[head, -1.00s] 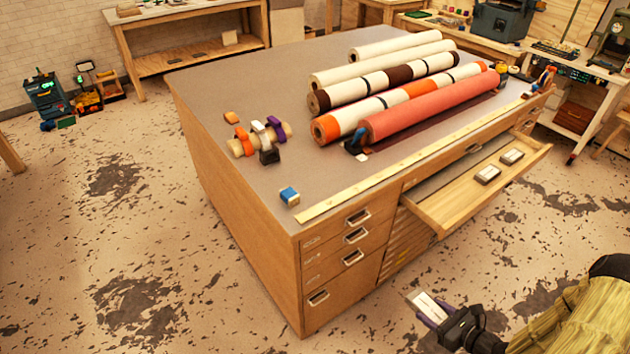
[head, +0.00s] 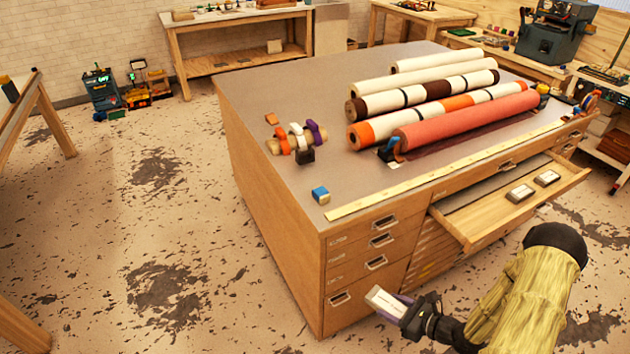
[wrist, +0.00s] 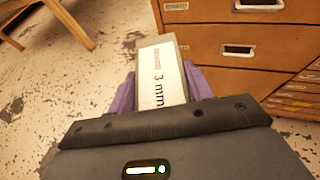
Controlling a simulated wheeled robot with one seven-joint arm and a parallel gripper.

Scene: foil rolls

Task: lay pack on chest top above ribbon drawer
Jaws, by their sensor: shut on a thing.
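My gripper (head: 412,312) is shut on a small pale pack (head: 386,302), held in front of the chest, below its top. In the wrist view the pack (wrist: 163,75) lies between the purple fingers and reads "3 mm". The wooden chest (head: 268,205) has a grey top (head: 290,95). A column of small labelled drawers (head: 375,262) is at its near corner; I cannot read which is the ribbon drawer. Drawers with handles (wrist: 238,50) also show beside the pack in the wrist view.
A wide drawer (head: 470,228) stands open to the right with two small packs inside.

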